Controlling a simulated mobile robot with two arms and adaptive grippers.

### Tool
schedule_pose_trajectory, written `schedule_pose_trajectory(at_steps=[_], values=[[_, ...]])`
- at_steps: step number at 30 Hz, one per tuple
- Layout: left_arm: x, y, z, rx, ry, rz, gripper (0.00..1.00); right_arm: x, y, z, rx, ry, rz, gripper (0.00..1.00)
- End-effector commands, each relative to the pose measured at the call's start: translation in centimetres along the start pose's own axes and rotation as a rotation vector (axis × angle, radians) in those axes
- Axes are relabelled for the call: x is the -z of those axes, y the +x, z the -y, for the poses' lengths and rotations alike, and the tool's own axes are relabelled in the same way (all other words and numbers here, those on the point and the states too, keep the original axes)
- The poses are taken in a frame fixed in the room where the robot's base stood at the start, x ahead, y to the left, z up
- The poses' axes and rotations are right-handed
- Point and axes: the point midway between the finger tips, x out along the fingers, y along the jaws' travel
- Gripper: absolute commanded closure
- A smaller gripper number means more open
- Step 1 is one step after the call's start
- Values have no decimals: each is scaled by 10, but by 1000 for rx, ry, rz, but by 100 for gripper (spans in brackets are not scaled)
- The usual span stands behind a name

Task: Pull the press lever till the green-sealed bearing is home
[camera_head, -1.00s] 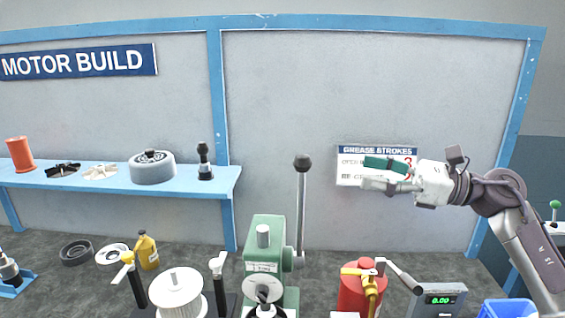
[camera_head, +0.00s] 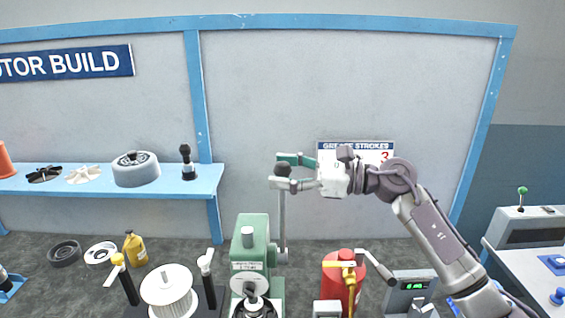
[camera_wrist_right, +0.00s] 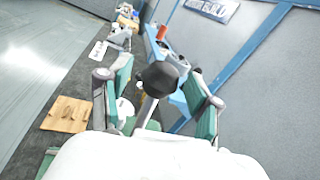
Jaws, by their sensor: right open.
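The green press (camera_head: 252,245) stands on the bench at the middle of the head view. Its lever (camera_head: 282,215) stands upright on the right side and ends in a black knob, which also shows in the right wrist view (camera_wrist_right: 160,79). My right gripper (camera_head: 282,172) is open at the lever top. Its green-padded fingers lie on either side of the knob in the wrist view, with gaps showing. A dark round part (camera_head: 254,308) sits under the press ram; I cannot make out a green seal. My left gripper is not in view.
A red grease canister (camera_head: 342,283) and a scale with a green display (camera_head: 410,288) stand right of the press. A white spool-like part (camera_head: 169,292) stands left, between black posts. A blue shelf (camera_head: 110,188) runs along the wall.

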Motion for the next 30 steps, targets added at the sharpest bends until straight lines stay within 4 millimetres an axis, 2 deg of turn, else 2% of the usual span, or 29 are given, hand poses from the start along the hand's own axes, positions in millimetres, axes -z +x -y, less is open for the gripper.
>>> schedule_pose_trajectory(at_steps=[10, 21, 30], values=[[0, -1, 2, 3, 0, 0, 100, 1, 4, 0, 0, 1, 0, 39], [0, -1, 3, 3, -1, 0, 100, 1, 4, 0, 0, 0, 0, 100], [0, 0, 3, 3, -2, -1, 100, 1, 4, 0, 1, -2, 1, 100]])
